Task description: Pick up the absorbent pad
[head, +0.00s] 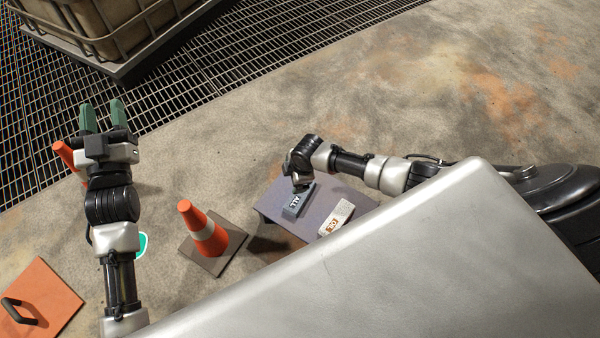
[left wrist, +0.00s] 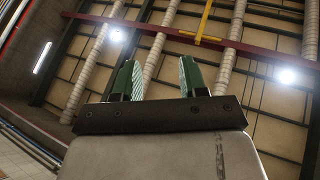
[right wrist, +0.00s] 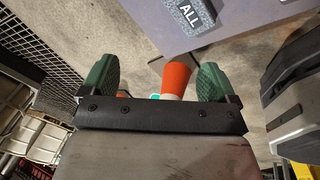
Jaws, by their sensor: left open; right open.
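Two small pad-like pieces lie on a low grey-purple platform. One is a blue-grey block marked "ALL" (head: 298,201), which also shows at the top of the right wrist view (right wrist: 193,14). The other is a white piece with an orange "OIL" label (head: 336,217), to its right. My left gripper (head: 102,113) is open and empty, far left of the platform; the left wrist view shows its green fingers against the ceiling. My right gripper (right wrist: 156,78) is open and empty. Its wrist is by the platform's far edge near the "ALL" block; its fingers are mostly hidden in the head view.
The platform (head: 268,204) stands on stained concrete. An orange cone (head: 203,230) stands left of it. Another cone (head: 66,155) is partly behind my left arm. An orange board with a black handle (head: 42,300) lies at lower left. A caged tank (head: 115,30) stands on grating behind.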

